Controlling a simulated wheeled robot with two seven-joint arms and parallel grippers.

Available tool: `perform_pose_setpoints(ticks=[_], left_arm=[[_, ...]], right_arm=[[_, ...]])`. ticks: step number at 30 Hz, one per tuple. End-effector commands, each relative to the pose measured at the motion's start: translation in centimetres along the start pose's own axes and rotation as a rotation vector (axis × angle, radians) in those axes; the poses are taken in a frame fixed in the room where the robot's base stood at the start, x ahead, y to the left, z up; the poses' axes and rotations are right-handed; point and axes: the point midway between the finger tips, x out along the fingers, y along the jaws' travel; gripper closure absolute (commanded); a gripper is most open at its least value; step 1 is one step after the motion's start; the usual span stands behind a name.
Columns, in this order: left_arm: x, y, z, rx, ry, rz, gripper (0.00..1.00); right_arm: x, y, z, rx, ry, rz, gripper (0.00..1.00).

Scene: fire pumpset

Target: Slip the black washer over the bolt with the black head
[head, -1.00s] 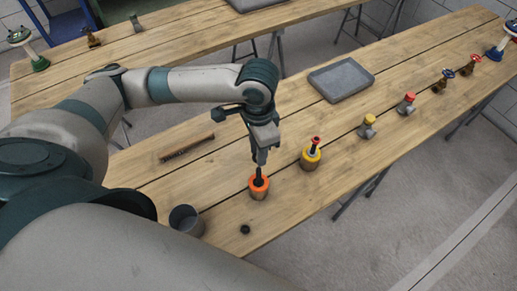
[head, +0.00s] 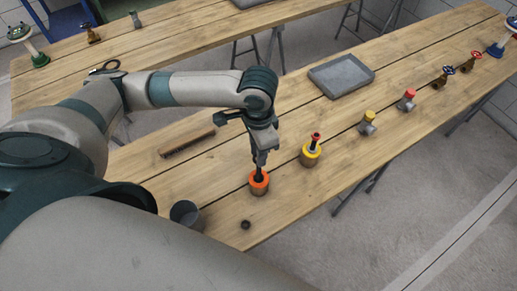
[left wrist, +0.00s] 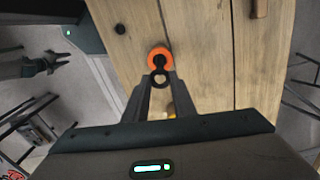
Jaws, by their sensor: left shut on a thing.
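My left gripper (head: 260,164) points down over the orange-rimmed holder (head: 258,190), which stands on the near table. It is shut on a black washer (left wrist: 160,84), a small dark ring at the fingertips in the left wrist view. The bolt with the black head (left wrist: 158,60) stands in the orange-rimmed holder, just beyond the ring in that view. Light wood colour shows through the ring's hole, so the washer looks beside the bolt head, not around it. Their height difference is hard to tell. My right gripper (left wrist: 58,64) shows at the left of the wrist view, fingers apart and empty.
A yellow-rimmed holder with a red-headed bolt (head: 312,150) stands close to the right. A small black piece (head: 245,225) and a grey cup (head: 186,215) are nearer. A brown strip (head: 187,144), a grey tray (head: 341,76) and several valves lie farther off.

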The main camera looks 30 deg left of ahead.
Motion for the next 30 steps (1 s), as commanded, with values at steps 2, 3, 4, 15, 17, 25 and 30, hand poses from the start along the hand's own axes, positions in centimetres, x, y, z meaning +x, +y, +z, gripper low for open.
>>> perform_pose_setpoints(ticks=[2,3,4,15,17,25,30], left_arm=[[0.4,0.0,0.0,0.000,0.000,0.000,0.97],[0.6,0.0,0.0,0.000,0.000,0.000,0.97],[0.7,0.0,0.0,0.000,0.000,0.000,0.97],[2.2,0.0,0.0,0.000,0.000,0.001,0.97],[2.5,0.0,0.0,0.001,0.000,0.000,0.97],[3.5,0.0,0.0,0.000,0.000,0.001,0.97],[4.1,0.0,0.0,0.000,0.001,0.001,0.97]], right_arm=[[0.1,0.1,0.1,-0.001,0.000,0.001,0.67],[0.2,0.2,0.1,-0.001,0.000,0.002,0.67],[0.2,0.2,0.1,-0.001,-0.001,0.002,0.67],[0.6,0.3,0.1,-0.002,-0.001,0.003,0.67],[0.6,0.3,0.1,-0.002,-0.001,0.003,0.67],[0.8,0.3,0.1,-0.002,-0.001,0.003,0.67],[0.9,0.2,0.1,-0.001,-0.001,0.002,0.67]])
